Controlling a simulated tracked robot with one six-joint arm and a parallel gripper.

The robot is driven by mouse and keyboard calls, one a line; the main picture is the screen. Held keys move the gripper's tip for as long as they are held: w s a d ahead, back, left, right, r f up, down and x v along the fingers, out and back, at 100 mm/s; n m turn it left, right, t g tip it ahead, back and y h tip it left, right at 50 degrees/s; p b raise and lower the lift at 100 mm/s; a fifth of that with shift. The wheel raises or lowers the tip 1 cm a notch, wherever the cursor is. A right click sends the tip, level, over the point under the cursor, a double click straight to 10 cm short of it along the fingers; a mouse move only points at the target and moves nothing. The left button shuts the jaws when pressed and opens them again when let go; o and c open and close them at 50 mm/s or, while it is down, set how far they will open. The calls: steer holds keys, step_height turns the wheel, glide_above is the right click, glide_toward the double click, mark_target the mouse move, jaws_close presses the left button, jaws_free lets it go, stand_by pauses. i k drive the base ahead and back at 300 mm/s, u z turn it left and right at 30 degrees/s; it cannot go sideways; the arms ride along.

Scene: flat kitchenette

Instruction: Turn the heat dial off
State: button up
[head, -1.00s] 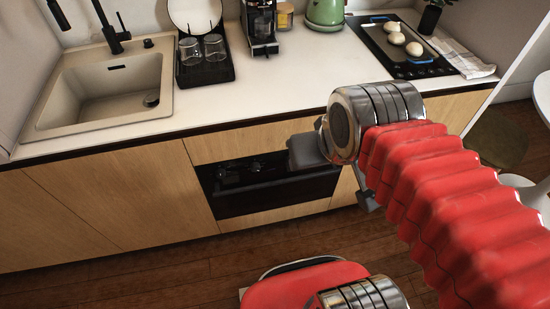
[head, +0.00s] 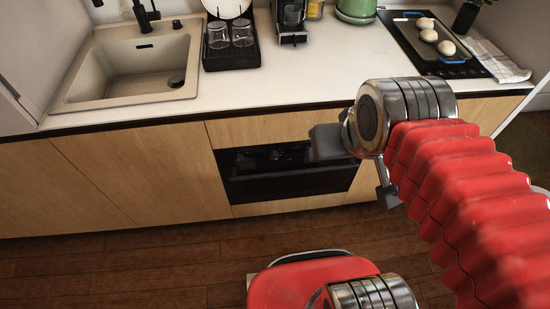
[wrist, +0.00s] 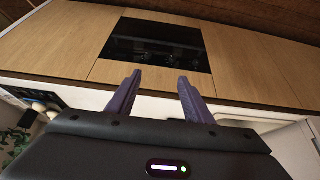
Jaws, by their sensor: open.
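The black oven (head: 290,180) is built into the wooden cabinets under the counter. Small dark dials (head: 275,155) show faintly along its top strip; my arm hides the right end of that strip. I cannot tell which is the heat dial or how it is set. In the wrist view the oven (wrist: 150,30) appears upside down, beyond my gripper, with the dials (wrist: 155,58) small and dark. My gripper (wrist: 159,78) is open and empty, its two fingers apart and pointing toward the oven front without visibly touching it.
The white counter (head: 320,75) above holds a sink (head: 130,70), a rack with two glasses (head: 230,40), a coffee machine (head: 291,20), a green kettle (head: 356,10) and a hob (head: 470,68) with a tray. Wooden floor (head: 150,270) is clear before the cabinets.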

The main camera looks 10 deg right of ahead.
mark_target(273, 156)
steer(key=u, duration=0.5)
steer(key=k, duration=1.15)
steer(key=u, duration=0.65)
steer(key=i, duration=1)
